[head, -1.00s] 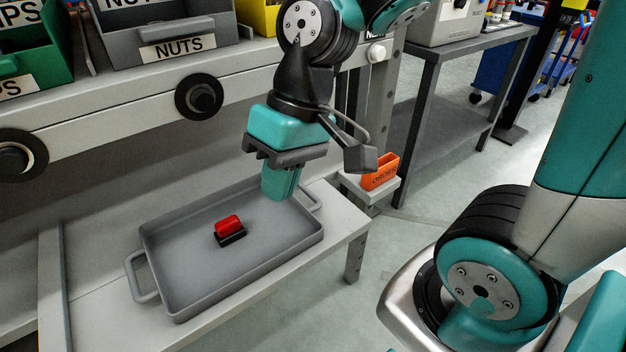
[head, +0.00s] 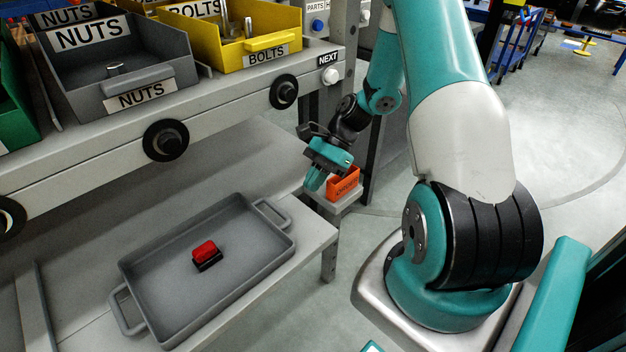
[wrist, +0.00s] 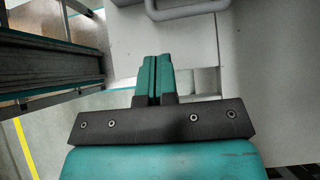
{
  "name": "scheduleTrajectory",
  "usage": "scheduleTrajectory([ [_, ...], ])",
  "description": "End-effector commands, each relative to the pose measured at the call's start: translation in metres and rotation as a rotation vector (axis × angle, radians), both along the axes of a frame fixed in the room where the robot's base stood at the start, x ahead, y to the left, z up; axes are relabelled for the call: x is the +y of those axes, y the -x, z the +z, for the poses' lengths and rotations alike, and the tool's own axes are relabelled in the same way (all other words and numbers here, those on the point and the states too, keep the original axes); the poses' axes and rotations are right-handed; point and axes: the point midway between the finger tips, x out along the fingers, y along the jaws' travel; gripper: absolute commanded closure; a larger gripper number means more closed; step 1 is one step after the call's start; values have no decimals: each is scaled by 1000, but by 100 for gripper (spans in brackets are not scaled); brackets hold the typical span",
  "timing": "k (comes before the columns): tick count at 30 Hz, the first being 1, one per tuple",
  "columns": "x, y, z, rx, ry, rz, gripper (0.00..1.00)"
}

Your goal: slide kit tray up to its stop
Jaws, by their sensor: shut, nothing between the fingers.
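The grey kit tray (head: 235,238) lies flat on the lower shelf in the head view, with a loop handle at each short end. A red part on a black base (head: 205,253) sits in it. My gripper (head: 313,184) is shut and empty, right of the tray's right handle (head: 272,215) and apart from it, close to the orange box. In the wrist view the closed fingers (wrist: 155,64) point toward a tray handle (wrist: 190,11) at the top edge, with a gap between. I cannot make out the stop for certain.
A strip (head: 32,310) crosses the shelf left of the tray. An orange box (head: 344,183) stands on a small ledge at the shelf's right end. Bins of nuts (head: 120,75) and bolts (head: 235,40) stand on the upper rail. Bare shelf lies between strip and tray.

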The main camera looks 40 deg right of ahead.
Motion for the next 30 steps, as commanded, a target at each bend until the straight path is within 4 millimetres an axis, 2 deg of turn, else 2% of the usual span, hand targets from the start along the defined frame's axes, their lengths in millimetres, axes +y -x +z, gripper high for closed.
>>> scheduleTrajectory([
  [6,30,1,-29,2,-1,5,100],
  [12,46,1,-45,1,0,4,100],
  [30,49,4,-47,0,0,-21,100],
])
